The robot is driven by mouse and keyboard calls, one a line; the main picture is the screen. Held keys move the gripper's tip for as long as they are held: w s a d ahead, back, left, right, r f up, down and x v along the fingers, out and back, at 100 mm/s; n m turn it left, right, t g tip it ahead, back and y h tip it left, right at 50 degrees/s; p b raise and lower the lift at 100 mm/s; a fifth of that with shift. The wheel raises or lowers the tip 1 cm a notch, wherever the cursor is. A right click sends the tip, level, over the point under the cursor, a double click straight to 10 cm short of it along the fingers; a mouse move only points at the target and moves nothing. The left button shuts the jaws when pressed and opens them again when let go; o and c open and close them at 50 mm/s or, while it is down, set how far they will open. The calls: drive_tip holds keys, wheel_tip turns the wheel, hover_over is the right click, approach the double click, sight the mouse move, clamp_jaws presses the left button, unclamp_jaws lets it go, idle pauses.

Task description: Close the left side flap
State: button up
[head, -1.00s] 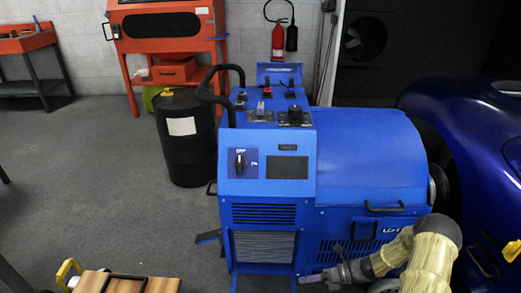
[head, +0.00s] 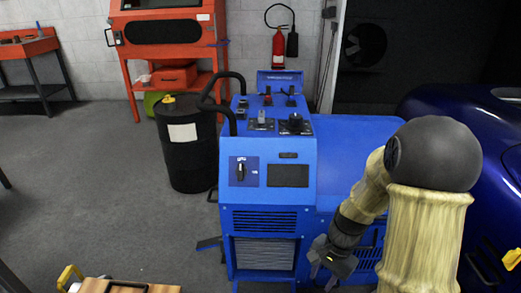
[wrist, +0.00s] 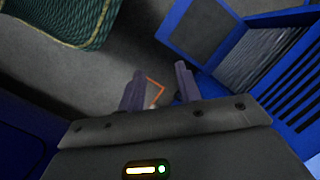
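The blue dynamometer cabinet (head: 300,190) stands in the middle of the head view. A small blue flap-like piece (head: 208,242) sticks out low at its left side, standing away from the cabinet. I cannot tell for sure that it is the left side flap. My gripper (head: 329,277) is low in front of the cabinet's right part, to the right of the ribbed front panel (head: 263,252). In the wrist view its two fingers (wrist: 158,90) are apart with nothing between them. The ribbed panel (wrist: 247,62) and a blue-framed grey panel (wrist: 205,32) are beyond the fingers.
A black drum (head: 187,145) stands left of the cabinet. A blue car (head: 500,130) is close on the right. A wooden-topped piece (head: 125,287) is at the bottom left. Grey floor (head: 100,200) is free at left. A green mesh object (wrist: 60,20) shows in the wrist view.

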drive_tip(key=s+r+n+t+p, duration=0.1)
drive_tip(key=r+n+p, duration=0.2)
drive_tip(key=r+p, duration=1)
drive_tip(key=s+r+n+t+h+p, duration=0.1)
drive_tip(key=s+r+n+p, duration=0.1)
drive_tip(key=r+p, duration=1)
drive_tip(key=s+r+n+t+h+p, duration=0.1)
drive_tip(key=r+n+p, duration=0.3)
drive_tip(key=r+p, duration=0.9)
wheel_tip(320, 180, up, 9)
drive_tip(key=shift+s+a+f+t+p, duration=0.1)
drive_tip(key=shift+s+a+t+p, duration=0.2)
drive_tip(key=shift+s+a+t, duration=0.15)
clamp_jaws()
drive_tip(key=shift+w+a, duration=0.1)
drive_tip(key=shift+a, duration=0.05)
